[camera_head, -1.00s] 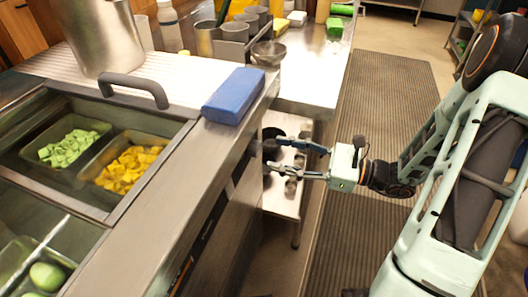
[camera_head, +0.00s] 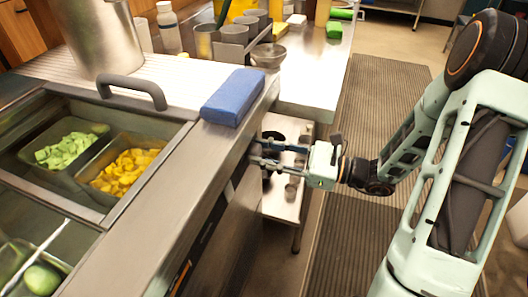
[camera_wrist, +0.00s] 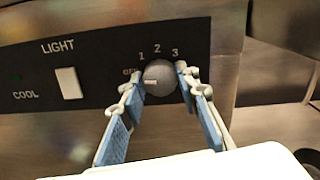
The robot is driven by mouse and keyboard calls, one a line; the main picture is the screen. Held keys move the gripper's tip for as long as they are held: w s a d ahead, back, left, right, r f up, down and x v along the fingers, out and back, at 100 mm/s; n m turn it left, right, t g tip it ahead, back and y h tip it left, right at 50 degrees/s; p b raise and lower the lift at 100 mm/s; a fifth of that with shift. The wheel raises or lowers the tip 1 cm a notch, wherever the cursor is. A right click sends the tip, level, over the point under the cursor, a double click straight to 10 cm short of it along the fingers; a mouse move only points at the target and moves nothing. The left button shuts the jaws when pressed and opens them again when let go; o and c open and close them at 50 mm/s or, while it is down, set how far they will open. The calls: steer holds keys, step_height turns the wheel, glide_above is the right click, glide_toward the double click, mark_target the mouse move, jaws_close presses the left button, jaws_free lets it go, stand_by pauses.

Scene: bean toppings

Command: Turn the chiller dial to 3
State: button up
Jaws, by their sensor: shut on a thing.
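The chiller dial (camera_wrist: 161,83) is a round grey knob on a black panel in the wrist view. Its pale pointer mark lies on the left side, toward the partly covered OFF label. The labels 1, 2 and 3 (camera_wrist: 175,53) arc over the knob, with 3 at the upper right. My gripper (camera_wrist: 159,76) is shut on the dial, one blue-padded finger on each side. In the head view my gripper (camera_head: 255,150) is level at the chiller's front face, below the counter edge. The dial is hidden there.
Left of the dial are a white light switch (camera_wrist: 68,83) and a COOL label. A blue block (camera_head: 232,97) lies on the counter above my gripper. A low shelf (camera_head: 283,205) stands beyond and below it. The floor mat (camera_head: 365,120) at right is clear.

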steer(key=shift+c, duration=0.7)
steer(key=shift+p, duration=0.4)
steer(key=shift+r+m+p, duration=0.2)
steer(key=shift+m+p, duration=0.5)
steer(key=shift+p, duration=0.15)
steer(key=m+p, duration=0.3)
steer(key=p, duration=0.1)
steer(key=shift+p, duration=0.35)
steer(key=m+p, duration=0.3)
steer(key=p, duration=0.1)
steer(key=shift+m, duration=0.4)
steer(key=m+p, duration=0.3)
steer(key=shift+f+m, duration=0.1)
steer(key=shift+m, duration=0.3)
steer(key=m+p, duration=0.4)
steer(key=m, duration=0.2)
steer(key=shift+f+m+t, duration=0.15)
steer(key=shift+m+t, duration=0.15)
steer(key=m+p, duration=0.2)
steer(key=m, duration=0.3)
steer(key=shift+f+m, duration=0.15)
steer(key=shift+m, duration=0.15)
